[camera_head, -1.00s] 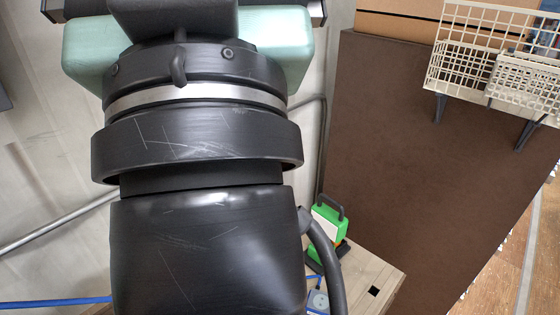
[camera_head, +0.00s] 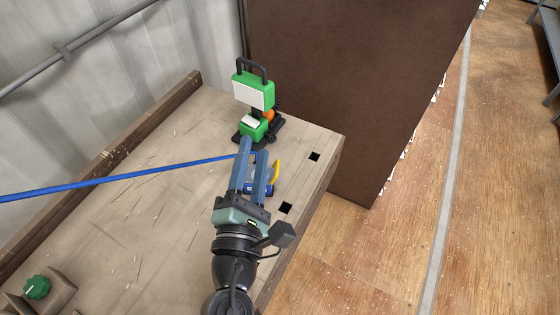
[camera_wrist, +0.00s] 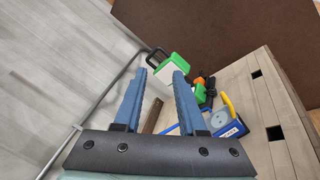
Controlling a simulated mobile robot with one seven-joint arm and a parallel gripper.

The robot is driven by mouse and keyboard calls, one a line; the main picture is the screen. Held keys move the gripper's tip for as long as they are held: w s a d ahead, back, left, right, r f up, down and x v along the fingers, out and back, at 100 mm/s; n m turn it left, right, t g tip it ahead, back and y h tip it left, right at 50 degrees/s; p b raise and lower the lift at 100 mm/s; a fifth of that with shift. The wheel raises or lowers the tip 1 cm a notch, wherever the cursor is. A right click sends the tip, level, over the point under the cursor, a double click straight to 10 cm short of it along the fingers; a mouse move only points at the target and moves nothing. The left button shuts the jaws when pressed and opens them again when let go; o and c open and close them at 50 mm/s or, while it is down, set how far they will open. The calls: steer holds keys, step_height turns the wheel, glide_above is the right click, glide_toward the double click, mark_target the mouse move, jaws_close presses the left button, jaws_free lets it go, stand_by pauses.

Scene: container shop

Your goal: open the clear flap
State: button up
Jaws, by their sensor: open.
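My gripper (camera_head: 254,148) is open and empty, with its two blue fingers reaching over the wooden bench toward the green device. Its fingers also show apart in the wrist view (camera_wrist: 159,74). A small blue unit (camera_head: 262,189) with a yellow handle sits beside and partly behind the fingers. In the wrist view this blue unit (camera_wrist: 233,130) lies right of the fingers, with a grey panel and a round part. I cannot make out a clear flap for certain; the fingers cover part of the unit in the head view.
A green and white device (camera_head: 254,90) with a black handle stands at the bench's far end. A blue rod (camera_head: 110,180) crosses above the bench (camera_head: 150,235). A green knob (camera_head: 36,287) sits near left. A brown panel (camera_head: 350,80) rises beyond the bench; wooden floor lies right.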

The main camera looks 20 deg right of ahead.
mark_target(278, 166)
steer(key=s+f+n, duration=0.2)
steer(key=f+n, duration=0.1)
steer(key=f, duration=0.1)
steer(key=s+f+n+b, duration=0.1)
steer(key=s+f+n, duration=0.1)
steer(key=f+n, duration=0.1)
steer(key=s+f+n, duration=0.2)
steer(key=f, duration=0.4)
steer(key=shift+d+n+g+y+b, duration=0.15)
steer(key=shift+n+g+y+b, duration=0.15)
steer(key=shift+n+b, duration=0.1)
steer(key=p+x, duration=0.1)
steer(key=x, duration=1.2)
steer(key=shift+c, duration=0.2)
jaws_close()
steer(key=shift+s+f, duration=0.1)
